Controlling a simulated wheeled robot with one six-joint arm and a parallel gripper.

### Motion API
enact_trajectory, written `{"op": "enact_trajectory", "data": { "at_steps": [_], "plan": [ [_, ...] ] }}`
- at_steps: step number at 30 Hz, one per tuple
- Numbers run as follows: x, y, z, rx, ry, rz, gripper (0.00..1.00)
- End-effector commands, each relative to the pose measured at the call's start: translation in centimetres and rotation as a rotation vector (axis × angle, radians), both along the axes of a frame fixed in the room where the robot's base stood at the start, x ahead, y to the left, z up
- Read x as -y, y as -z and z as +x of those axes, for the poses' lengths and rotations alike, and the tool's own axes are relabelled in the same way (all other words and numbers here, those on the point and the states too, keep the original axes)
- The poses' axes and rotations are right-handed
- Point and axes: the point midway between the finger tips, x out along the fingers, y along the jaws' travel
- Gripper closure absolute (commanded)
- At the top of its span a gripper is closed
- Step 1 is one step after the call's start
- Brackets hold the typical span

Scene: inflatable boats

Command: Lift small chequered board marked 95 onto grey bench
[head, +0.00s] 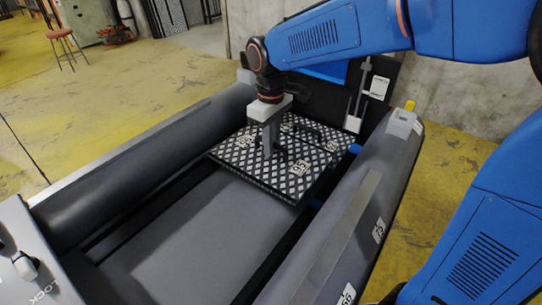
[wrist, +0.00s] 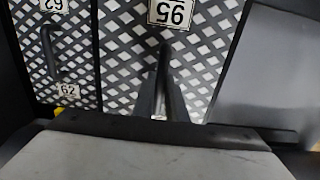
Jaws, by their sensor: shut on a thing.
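The small chequered board marked 95 (head: 262,178) is black with a pale diamond pattern and lies near the back of the boat. In the wrist view the board (wrist: 203,75) has its 95 label at the top. My gripper (head: 269,152) points down over it, shut on its handle; the fingers (wrist: 168,100) hide most of that handle. The board looks about level; I cannot tell whether it is clear of its support. A flat grey surface, apparently the grey bench (head: 195,235), lies in front of the board and at the right in the wrist view (wrist: 270,65).
A second chequered board marked 62 (wrist: 50,80), with its own black handle, sits close beside the 95 board. Thick grey boat tubes (head: 150,150) (head: 350,215) flank the boards. A dark panel (head: 325,100) stands behind. The grey surface is clear.

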Motion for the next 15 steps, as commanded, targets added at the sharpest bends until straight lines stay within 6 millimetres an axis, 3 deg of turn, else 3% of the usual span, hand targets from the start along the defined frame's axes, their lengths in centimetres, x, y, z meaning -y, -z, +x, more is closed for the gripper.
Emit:
{"op": "enact_trajectory", "data": {
  "at_steps": [6,15],
  "plan": [
    [0.0,-2.4,0.0,0.002,0.000,0.001,1.00],
    [0.0,-4.1,0.0,0.001,0.000,0.001,1.00]
  ]
}}
